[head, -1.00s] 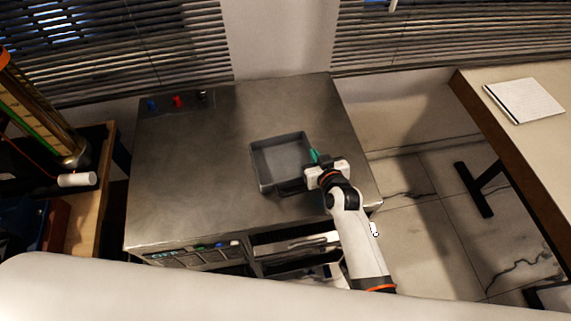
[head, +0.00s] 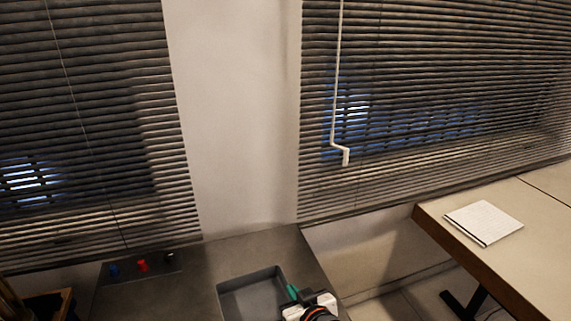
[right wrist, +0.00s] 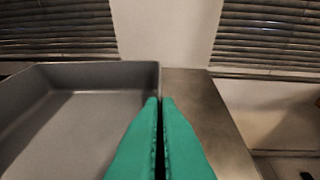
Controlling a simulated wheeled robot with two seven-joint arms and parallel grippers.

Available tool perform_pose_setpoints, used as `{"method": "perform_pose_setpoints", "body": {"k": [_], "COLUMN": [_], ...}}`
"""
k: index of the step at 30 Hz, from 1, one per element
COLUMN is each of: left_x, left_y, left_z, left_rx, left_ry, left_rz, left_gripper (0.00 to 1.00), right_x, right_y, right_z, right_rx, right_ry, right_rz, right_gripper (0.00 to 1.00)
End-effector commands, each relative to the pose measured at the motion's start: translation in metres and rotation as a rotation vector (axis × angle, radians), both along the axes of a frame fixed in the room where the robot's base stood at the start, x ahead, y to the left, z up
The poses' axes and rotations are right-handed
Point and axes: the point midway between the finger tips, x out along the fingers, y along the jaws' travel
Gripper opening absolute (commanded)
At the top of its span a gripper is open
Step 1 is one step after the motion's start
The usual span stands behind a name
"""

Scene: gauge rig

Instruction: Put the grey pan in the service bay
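The grey pan (head: 252,297) is an empty, shallow rectangular tray over the top of the grey metal cabinet (head: 196,285), cut off by the bottom edge of the head view. My right gripper (head: 292,290) is at the pan's right wall. In the right wrist view its green fingers (right wrist: 160,102) are close together, with the wall of the pan (right wrist: 70,110) running in between them. I cannot tell whether the pan rests on the top or is slightly raised. My left gripper is not in view. The cabinet's front is out of view now, and I cannot make out the service bay.
Red and blue knobs (head: 142,265) stand at the cabinet's back left. A table (head: 490,262) with a white notepad (head: 484,222) is to the right, across a floor gap. Window blinds (head: 430,110) and a wall are behind the cabinet. The top left of the pan is clear.

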Motion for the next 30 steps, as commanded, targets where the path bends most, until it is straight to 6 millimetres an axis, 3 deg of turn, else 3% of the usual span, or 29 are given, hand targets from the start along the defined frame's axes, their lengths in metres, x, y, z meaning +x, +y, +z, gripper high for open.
{"method": "perform_pose_setpoints", "body": {"k": [5, 12, 15, 21, 30], "left_x": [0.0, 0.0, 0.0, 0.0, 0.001], "left_y": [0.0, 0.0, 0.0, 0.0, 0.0], "left_z": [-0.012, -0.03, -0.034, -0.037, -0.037], "left_rx": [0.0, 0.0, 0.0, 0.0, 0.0], "left_ry": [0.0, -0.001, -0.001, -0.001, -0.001], "left_rz": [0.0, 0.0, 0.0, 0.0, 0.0], "left_gripper": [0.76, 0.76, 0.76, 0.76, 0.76], "right_x": [-0.014, -0.056, -0.073, -0.093, -0.094], "right_y": [-0.039, -0.117, -0.141, -0.163, -0.165], "right_z": [0.016, 0.054, 0.067, 0.081, 0.083], "right_rx": [0.001, -0.004, -0.002, -0.001, -0.001], "right_ry": [-0.004, -0.002, -0.002, -0.003, -0.004], "right_rz": [-0.08, -0.263, -0.326, -0.39, -0.396], "right_gripper": [0.0, 0.0, 0.0, 0.0, 0.0]}}
